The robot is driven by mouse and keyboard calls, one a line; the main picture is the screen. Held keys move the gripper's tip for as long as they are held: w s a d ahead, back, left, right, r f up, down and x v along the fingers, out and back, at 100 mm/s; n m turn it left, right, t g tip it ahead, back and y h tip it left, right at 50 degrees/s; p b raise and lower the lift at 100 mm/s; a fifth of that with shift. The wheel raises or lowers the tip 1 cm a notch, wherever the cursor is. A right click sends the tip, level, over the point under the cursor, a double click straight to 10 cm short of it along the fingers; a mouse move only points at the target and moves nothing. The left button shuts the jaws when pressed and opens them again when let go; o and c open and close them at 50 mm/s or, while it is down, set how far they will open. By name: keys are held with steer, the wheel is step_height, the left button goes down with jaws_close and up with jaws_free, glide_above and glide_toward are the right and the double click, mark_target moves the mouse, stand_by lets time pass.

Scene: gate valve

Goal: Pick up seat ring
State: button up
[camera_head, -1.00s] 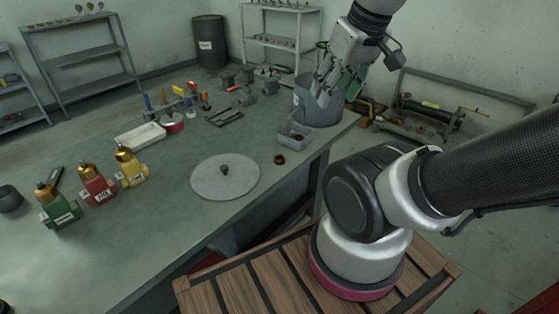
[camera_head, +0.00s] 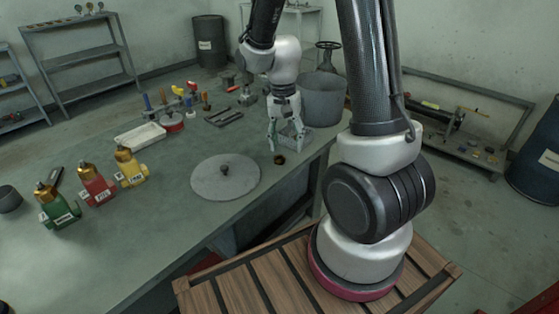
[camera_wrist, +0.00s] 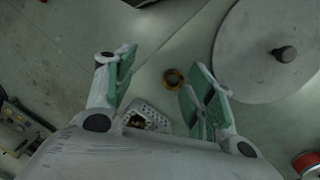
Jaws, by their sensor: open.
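The seat ring looks to be the small brown ring (camera_head: 280,160) lying flat on the green workbench (camera_head: 160,235), just right of a round grey plate. In the wrist view, the ring (camera_wrist: 174,78) shows between the open fingers, nearer the right one. My gripper (camera_head: 285,143) points down with its fingers spread and empty, close to the ring and apart from it as far as I can tell. The green finger pads of my gripper (camera_wrist: 160,72) show in the wrist view. The exact height above the bench is hard to judge.
The round plate with a knob (camera_head: 218,187) lies beside the ring. A grey bucket (camera_head: 322,98) stands behind. The bench front is clear.

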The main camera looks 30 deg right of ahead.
steer(key=w+f+m, duration=0.1)
steer(key=f, duration=0.1)
steer(key=w+f+m+t, duration=0.1)
steer(key=f+m, duration=0.1)
steer(key=f, duration=0.1)
steer(key=w+f+m, duration=0.2)
steer(key=shift+a+f+t, duration=0.1)
steer(key=shift+f+t, duration=0.2)
steer(key=shift+f, duration=0.1)
steer(key=c, duration=1)
